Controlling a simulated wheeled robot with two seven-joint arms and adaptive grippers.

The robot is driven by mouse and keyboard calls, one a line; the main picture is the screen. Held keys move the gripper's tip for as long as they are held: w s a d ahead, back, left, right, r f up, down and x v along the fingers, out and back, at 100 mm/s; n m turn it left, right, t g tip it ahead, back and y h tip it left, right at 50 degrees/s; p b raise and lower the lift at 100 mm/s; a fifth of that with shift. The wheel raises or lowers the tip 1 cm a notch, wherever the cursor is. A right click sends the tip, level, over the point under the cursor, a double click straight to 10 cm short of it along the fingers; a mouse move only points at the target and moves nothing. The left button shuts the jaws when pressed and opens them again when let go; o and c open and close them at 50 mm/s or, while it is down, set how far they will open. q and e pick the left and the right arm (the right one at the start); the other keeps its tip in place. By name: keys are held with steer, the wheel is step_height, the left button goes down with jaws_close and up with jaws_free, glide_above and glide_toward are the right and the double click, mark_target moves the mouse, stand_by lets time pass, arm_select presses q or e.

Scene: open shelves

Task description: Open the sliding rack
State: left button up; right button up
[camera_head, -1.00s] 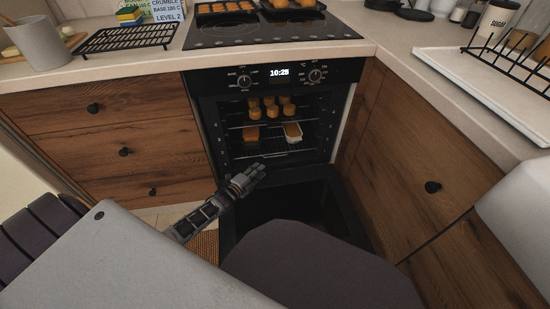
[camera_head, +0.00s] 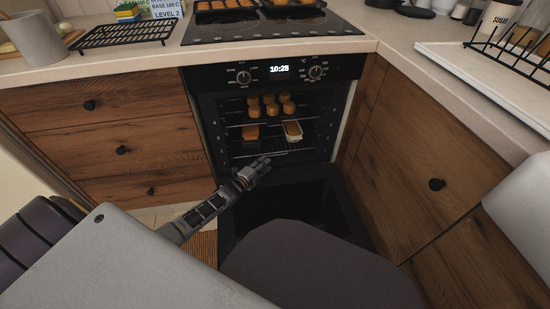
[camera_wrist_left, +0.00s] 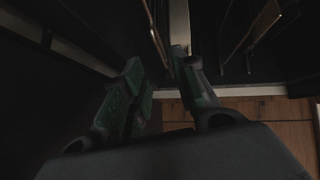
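The oven (camera_head: 230,160) stands open with its door (camera_head: 295,203) folded down. Inside, a wire sliding rack (camera_head: 272,155) sits at the lower level, below another rack (camera_head: 237,126); both look pushed in. Small baked goods (camera_head: 270,106) and two loaf-shaped items (camera_head: 292,130) sit in the oven. My left gripper (camera_head: 259,163) is at the oven's opening, near the front edge of the lower rack. In the left wrist view the left gripper (camera_wrist_left: 160,68) has its fingers apart, with dark wires (camera_wrist_left: 250,40) beyond. I cannot tell if it touches the rack. My right gripper is out of view.
Wooden drawers (camera_head: 115,128) flank the oven on the left, and a wooden cabinet (camera_head: 415,160) stands close on the right. The stove top (camera_head: 215,30) above holds trays of food. A black wire rack (camera_head: 125,34) lies on the left counter.

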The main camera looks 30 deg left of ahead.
mark_target(275, 155)
arm_select(q)
steer(key=b+x, duration=0.4)
steer(key=x, duration=0.4)
steer(key=shift+w+f, duration=0.15)
steer(key=shift+w, duration=0.15)
steer(key=shift+w+b, duration=0.3)
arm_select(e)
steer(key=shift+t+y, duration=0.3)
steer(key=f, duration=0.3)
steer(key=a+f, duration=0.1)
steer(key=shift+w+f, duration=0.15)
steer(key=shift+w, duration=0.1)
arm_select(q)
jaws_close()
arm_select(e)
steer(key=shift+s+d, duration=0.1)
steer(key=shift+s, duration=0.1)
